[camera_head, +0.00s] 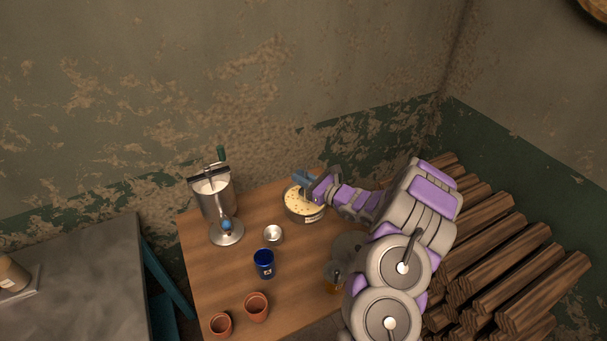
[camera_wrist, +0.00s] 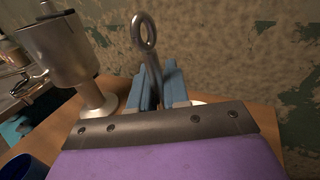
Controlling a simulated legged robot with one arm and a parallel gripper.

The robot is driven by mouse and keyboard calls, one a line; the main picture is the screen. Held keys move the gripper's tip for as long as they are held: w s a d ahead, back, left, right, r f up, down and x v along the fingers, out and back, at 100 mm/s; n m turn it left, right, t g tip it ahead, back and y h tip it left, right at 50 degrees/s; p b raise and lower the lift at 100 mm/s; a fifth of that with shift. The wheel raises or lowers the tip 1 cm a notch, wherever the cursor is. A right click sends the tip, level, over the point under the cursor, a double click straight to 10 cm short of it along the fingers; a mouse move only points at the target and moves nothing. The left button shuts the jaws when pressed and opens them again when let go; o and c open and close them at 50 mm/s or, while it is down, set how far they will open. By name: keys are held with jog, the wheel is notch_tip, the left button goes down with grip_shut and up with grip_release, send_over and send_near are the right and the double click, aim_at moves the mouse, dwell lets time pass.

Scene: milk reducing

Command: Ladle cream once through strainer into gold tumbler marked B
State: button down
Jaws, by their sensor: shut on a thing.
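My gripper (camera_head: 302,180) is at the far rim of a round metal pan (camera_head: 306,217) of pale, speckled cream (camera_head: 302,204). In the wrist view, my gripper's blue fingers (camera_wrist: 160,90) are shut on an upright metal handle with a ring at its top, the ladle's handle (camera_wrist: 149,52). The ladle's bowl is hidden. A gold-brown cup (camera_head: 333,287) stands near the table's right side, partly hidden by my arm; I cannot read its mark. A small shiny metal vessel (camera_head: 273,235) sits left of the pan; I cannot tell whether it is the strainer.
A metal separator (camera_head: 215,198) with a crank stands at the wooden table's back left. A blue cup (camera_head: 264,264) and two terracotta cups (camera_head: 256,306) stand in front. Stacked logs (camera_head: 510,260) lie to the right. A grey table (camera_head: 75,280) is to the left.

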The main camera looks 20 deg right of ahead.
aim_at(302, 190)
notch_tip(302, 190, down, 5)
jog(key=shift+d+f+b, duration=0.15)
jog(key=shift+b, duration=0.55)
jog(key=shift+f, duration=0.15)
jog(key=shift+a, duration=0.35)
jog(key=shift+d, duration=0.25)
jog(key=shift+a, duration=0.15)
